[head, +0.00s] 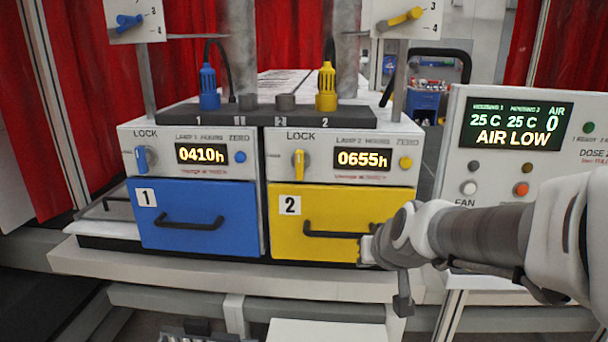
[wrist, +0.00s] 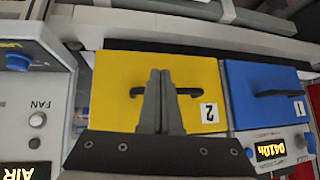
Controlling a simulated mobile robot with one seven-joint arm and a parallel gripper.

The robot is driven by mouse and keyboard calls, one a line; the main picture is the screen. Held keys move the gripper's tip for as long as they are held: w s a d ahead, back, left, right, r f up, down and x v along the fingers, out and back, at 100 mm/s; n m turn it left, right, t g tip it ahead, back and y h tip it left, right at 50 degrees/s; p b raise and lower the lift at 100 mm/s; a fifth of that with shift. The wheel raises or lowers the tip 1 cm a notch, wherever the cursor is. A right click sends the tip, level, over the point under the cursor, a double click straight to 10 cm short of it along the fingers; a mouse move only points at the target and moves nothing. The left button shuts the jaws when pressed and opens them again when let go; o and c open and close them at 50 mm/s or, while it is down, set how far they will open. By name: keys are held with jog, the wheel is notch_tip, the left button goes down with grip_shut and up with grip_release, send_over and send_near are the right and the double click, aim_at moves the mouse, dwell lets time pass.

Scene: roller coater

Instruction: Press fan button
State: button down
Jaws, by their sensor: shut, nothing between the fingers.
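The fan button is a round white button (head: 469,188) above the FAN label on the control panel (head: 451,140) at the right. The panel's display reads AIR LOW, with air 0. In the wrist view, which looks upside down, the fan button (wrist: 34,142) is at the lower left beside the FAN label. My gripper (head: 366,249) is in front of the yellow drawer's right side, left of the panel and apart from the fan button. In the wrist view its fingers (wrist: 160,73) are together and empty, overlapping the drawer's black handle. Whether they touch the handle is unclear.
The yellow drawer (head: 285,235) marked 2 and blue drawer (head: 230,240) marked 1 are closed. An orange button (head: 521,189) sits right of the fan button. A blue knob (wrist: 18,62) is lower on the panel. My arm hides much of the panel's lower part in the head view.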

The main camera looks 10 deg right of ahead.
aim_at(469, 189)
jog(key=w+d+h, duration=0.1)
jog(key=d+h, duration=0.3)
jog(key=d, duration=0.5)
jog(key=w+d+f+m+h, duration=0.1)
jog(key=d+h, duration=0.3)
jog(key=d, duration=0.4)
jog(key=w+d+f+h, duration=0.1)
jog(key=w+d+h, duration=0.2)
jog(key=d, duration=0.6)
jog(key=shift+w+d+m+h, duration=0.1)
jog(key=shift+d+m+h, duration=0.25)
jog(key=shift+h, duration=0.15)
jog(key=s+d+r+n+h, duration=0.1)
jog(key=d+r+h, duration=0.3)
jog(key=r, duration=0.1)
jog(key=shift+s, duration=0.15)
jog(key=shift+d, duration=0.1)
jog(key=w+d, duration=0.2)
jog(key=w, duration=0.6)
jog(key=shift+w+d, duration=0.2)
jog(key=shift+d, duration=0.1)
jog(key=shift+w, duration=0.1)
jog(key=shift+w+d, duration=0.15)
jog(key=shift+w, duration=0.15)
